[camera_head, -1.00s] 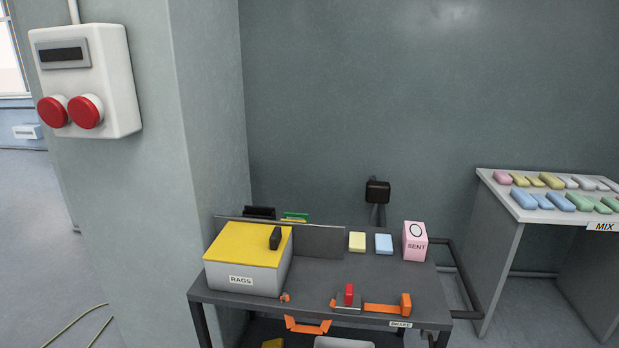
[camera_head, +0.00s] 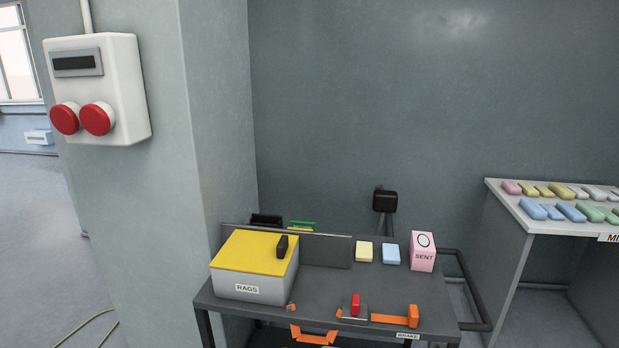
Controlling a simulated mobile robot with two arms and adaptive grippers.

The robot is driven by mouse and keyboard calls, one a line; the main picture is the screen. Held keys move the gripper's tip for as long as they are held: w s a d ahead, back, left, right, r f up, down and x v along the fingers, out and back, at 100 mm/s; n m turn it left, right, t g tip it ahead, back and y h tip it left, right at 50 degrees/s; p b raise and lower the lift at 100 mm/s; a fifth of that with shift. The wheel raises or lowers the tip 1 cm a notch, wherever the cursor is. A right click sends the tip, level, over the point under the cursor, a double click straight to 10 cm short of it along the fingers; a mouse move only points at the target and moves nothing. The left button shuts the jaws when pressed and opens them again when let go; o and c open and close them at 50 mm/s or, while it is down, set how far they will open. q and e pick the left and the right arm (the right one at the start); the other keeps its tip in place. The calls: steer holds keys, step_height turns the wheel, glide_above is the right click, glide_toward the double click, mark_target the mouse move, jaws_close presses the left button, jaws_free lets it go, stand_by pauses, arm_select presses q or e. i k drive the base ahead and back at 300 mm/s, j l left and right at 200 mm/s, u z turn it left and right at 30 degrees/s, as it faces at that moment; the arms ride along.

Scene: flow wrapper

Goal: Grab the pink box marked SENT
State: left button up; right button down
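The pink box marked SENT (camera_head: 422,252) stands upright at the back right corner of the dark grey table (camera_head: 385,282). Its front face carries the word SENT, with a dark ring on a white patch above it. Neither of my grippers shows in the head view, and nothing touches the box from above.
A yellow block (camera_head: 364,252) and a blue block (camera_head: 391,254) lie left of the box. A RAGS box (camera_head: 250,287) with a yellow lid fills the table's left end. A red switch (camera_head: 355,304) and an orange brake lever (camera_head: 413,315) sit in front. A MIX table (camera_head: 525,212) stands right.

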mark_target(423, 251)
steer(key=i+l, duration=0.2)
steer(key=l, duration=0.15)
steer(key=i+l, duration=0.2)
steer(key=l, duration=0.15)
steer(key=i+l, duration=0.2)
steer(key=l, duration=0.15)
steer(key=j+u, duration=0.05)
